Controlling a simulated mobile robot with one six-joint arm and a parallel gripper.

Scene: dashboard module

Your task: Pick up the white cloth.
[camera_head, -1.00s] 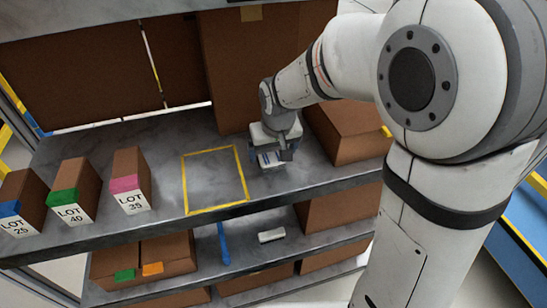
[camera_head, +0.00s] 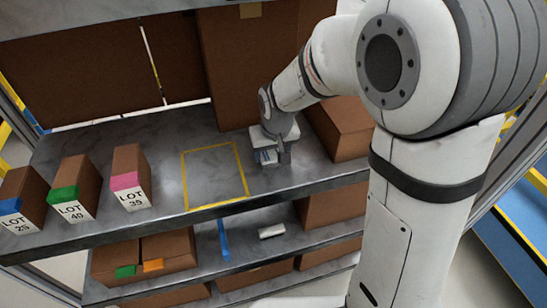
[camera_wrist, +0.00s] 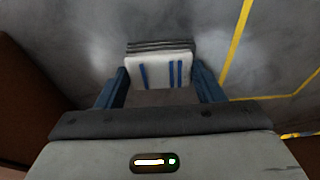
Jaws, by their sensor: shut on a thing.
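I cannot tell whether the cloth touches the shelf.
A brown box (camera_head: 342,135) stands close right of my gripper. The yellow square (camera_head: 214,178) is empty. Labelled LOT boxes (camera_head: 130,175) stand at left. A tall brown carton (camera_head: 250,70) is behind. The lower shelf (camera_head: 240,262) holds a small white object (camera_head: 271,231) and a blue strip (camera_head: 223,240).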

